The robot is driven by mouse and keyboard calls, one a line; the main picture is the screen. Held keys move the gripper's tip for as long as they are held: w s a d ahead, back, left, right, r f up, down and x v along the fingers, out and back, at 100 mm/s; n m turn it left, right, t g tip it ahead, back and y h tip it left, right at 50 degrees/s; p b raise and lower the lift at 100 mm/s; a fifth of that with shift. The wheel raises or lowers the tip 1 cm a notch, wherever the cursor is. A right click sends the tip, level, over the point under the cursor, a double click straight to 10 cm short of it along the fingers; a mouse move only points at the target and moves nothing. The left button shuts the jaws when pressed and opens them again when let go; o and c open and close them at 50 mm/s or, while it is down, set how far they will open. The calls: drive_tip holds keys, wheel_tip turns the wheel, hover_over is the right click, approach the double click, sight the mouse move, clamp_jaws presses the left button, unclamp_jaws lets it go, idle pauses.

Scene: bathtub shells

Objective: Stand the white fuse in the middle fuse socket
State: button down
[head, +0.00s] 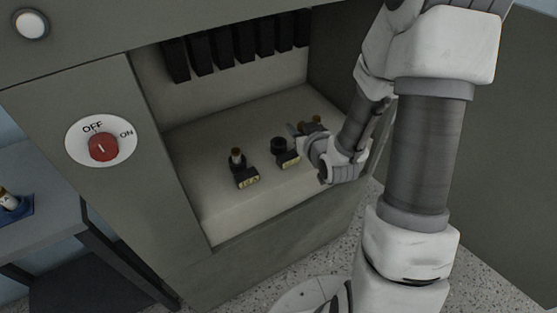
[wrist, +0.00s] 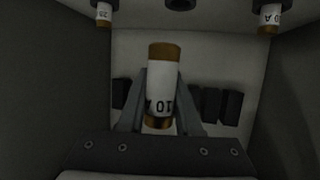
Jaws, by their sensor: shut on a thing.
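My gripper (wrist: 162,90) is shut on a white fuse (wrist: 160,72) with copper-coloured ends and a "10 A" marking, seen upside down in the wrist view. In the head view my gripper (head: 304,132) is inside the cabinet near the right end of the socket row, and the held fuse is hard to make out. The middle fuse socket (head: 279,145) is black, round and empty; it also shows at the top of the wrist view (wrist: 180,4). The left socket (head: 238,170) holds a fuse (head: 237,155). The right socket is mostly hidden behind my gripper.
Two standing fuses show at the wrist view's top left (wrist: 104,12) and top right (wrist: 270,15). Black blocks (head: 222,54) line the cabinet's back wall. A red OFF/ON knob (head: 103,147) is on the front panel. A blue tray (head: 14,211) with a white piece lies on the left table.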

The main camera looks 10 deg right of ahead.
drive_tip(key=w+a+f+b, duration=0.1)
drive_tip(key=w+f, duration=0.1)
drive_tip(key=w, duration=0.1)
drive_tip(key=w+a+f+b, duration=0.1)
drive_tip(key=w+f, duration=0.2)
drive_tip(key=w, duration=0.1)
drive_tip(key=w+a+f+b, duration=0.1)
drive_tip(key=w+f, duration=0.1)
drive_tip(key=w, duration=0.1)
drive_tip(key=shift+w+a+f, duration=0.25)
drive_tip(key=shift+w+a, duration=0.05)
drive_tip(key=shift+w, duration=0.1)
drive_tip(key=shift+f+b, duration=0.8)
drive_tip(key=shift+f, duration=1.15)
drive_tip(key=shift+f+b, duration=0.25)
drive_tip(key=shift+b, duration=0.05)
drive_tip(key=c, duration=0.6)
unclamp_jaws()
drive_tip(key=shift+r, duration=0.1)
